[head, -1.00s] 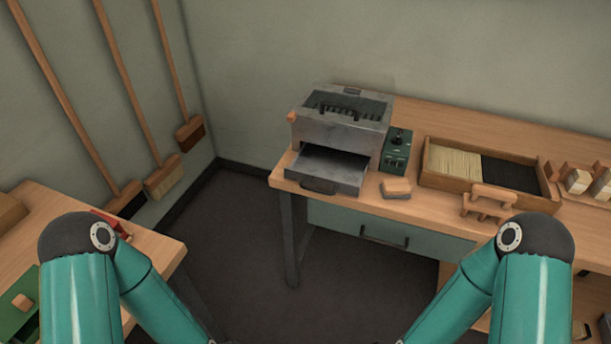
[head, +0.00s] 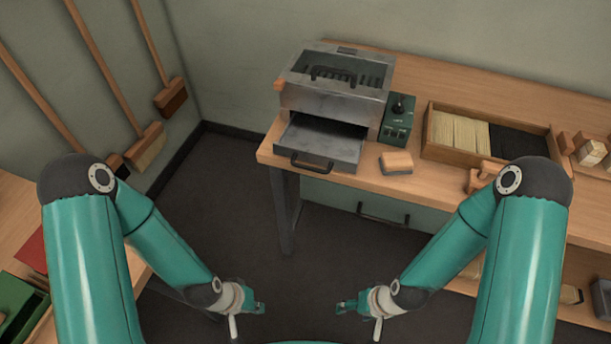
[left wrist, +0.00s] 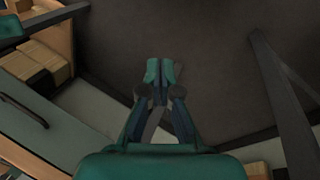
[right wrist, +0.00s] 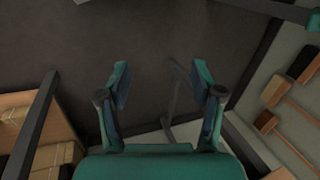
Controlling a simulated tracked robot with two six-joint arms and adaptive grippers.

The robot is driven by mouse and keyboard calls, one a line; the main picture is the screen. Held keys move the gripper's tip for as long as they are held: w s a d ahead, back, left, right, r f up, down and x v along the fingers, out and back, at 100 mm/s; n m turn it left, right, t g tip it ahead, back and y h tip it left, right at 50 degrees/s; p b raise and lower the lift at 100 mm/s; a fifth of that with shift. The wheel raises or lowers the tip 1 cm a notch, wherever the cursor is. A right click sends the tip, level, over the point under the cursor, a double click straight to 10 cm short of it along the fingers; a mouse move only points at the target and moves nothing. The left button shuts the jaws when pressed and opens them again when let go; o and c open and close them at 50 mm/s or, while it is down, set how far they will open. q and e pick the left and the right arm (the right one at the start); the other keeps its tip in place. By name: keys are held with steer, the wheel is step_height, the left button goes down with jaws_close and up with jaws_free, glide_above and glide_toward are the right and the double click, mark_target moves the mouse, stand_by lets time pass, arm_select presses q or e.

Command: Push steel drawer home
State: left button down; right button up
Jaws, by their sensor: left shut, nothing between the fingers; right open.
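The steel drawer (head: 318,142) sticks out of the front of the grey steel machine (head: 335,98) on the wooden workbench. Its dark handle (head: 311,163) is at the front edge, and the drawer looks empty. My left gripper (head: 260,309) is low in front of the bench, well apart from the drawer. It is shut and empty, with its fingertips together in the left wrist view (left wrist: 160,72). My right gripper (head: 343,307) is also low and apart from the drawer. Its fingers stand apart with nothing between them in the right wrist view (right wrist: 160,85).
A green control box (head: 397,122) stands right of the machine, with a small wooden block (head: 397,162) in front. A wooden tray of bristles (head: 425,150) lies further right. Brooms (head: 172,97) lean on the left wall. The floor before the bench is clear.

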steer(key=shift+o, duration=1)
step_height(320, 180, down, 7)
steer(key=b, duration=0.6)
steer(key=shift+r, duration=0.2)
arm_select(q)
steer(key=w+d+r+m+t+b, duration=0.2)
steer(key=w+r+m+t+b, duration=0.15)
steer(key=w+m, duration=0.3)
steer(key=w+d+r+m+t+b, duration=0.2)
steer(key=w+m+t, duration=0.25)
steer(key=w, duration=0.25)
steer(key=w+d+r+m+t+b, duration=0.1)
steer(key=d+r+m+t+b, duration=0.2)
steer(key=r+m, duration=0.35)
steer(key=w+d+r+m+t+b, duration=0.1)
steer(key=d+r+m+t+b, duration=0.2)
steer(key=r+m, duration=0.4)
steer(key=w+d+f+n+b, duration=0.1)
steer(key=w+d+f, duration=0.1)
steer(key=w, duration=1)
steer(key=shift+d+h+b, duration=0.15)
steer(key=shift+h+b, duration=0.15)
steer(key=shift+h, duration=0.1)
arm_select(e)
step_height(320, 180, down, 13)
arm_select(q)
steer(key=shift+w+n, duration=0.15)
steer(key=shift+n, duration=0.1)
